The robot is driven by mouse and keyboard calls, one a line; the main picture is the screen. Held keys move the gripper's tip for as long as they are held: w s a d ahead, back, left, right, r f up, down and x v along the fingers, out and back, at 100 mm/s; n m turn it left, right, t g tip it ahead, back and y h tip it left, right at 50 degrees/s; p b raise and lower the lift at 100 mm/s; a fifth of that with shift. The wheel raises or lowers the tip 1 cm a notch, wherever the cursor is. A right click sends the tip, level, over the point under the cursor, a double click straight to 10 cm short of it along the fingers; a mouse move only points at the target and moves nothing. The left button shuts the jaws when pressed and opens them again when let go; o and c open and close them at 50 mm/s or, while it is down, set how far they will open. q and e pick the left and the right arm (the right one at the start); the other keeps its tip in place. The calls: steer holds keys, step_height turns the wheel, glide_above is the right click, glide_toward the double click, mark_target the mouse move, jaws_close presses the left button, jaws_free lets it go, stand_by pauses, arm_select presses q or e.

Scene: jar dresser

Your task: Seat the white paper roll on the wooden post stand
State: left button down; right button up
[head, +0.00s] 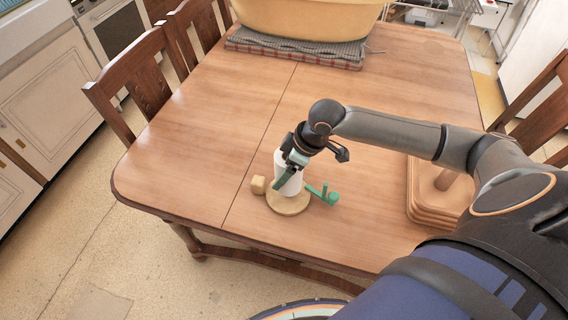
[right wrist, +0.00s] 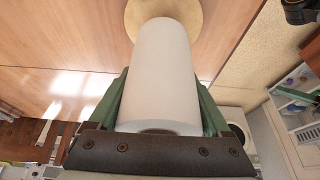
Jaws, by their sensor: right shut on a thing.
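The white paper roll (head: 288,178) stands upright over a round pale wooden disc (head: 287,204) near the table's front edge. In the right wrist view the roll (right wrist: 160,75) lies between the green fingers, with the disc (right wrist: 205,18) beyond its far end. My right gripper (head: 291,172) is shut on the roll from above. I cannot tell whether the roll touches the disc. No roll shows on that post. My left gripper is out of view.
A small wooden cube (head: 258,185) is left of the disc. A green object with short pegs (head: 326,194) is just right of it. A large yellow tub (head: 305,17) sits on a folded cloth (head: 290,50) at the back. The middle and left tabletop is clear.

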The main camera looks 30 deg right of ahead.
steer(key=shift+f+b, duration=0.35)
steer(key=shift+f, duration=1.65)
stand_by(0.4)
steer(key=o, duration=1.2)
steer(key=p+v, duration=0.1)
steer(key=v, duration=1.1)
steer(key=shift+s+r, duration=0.1)
steer(key=shift+r, duration=0.2)
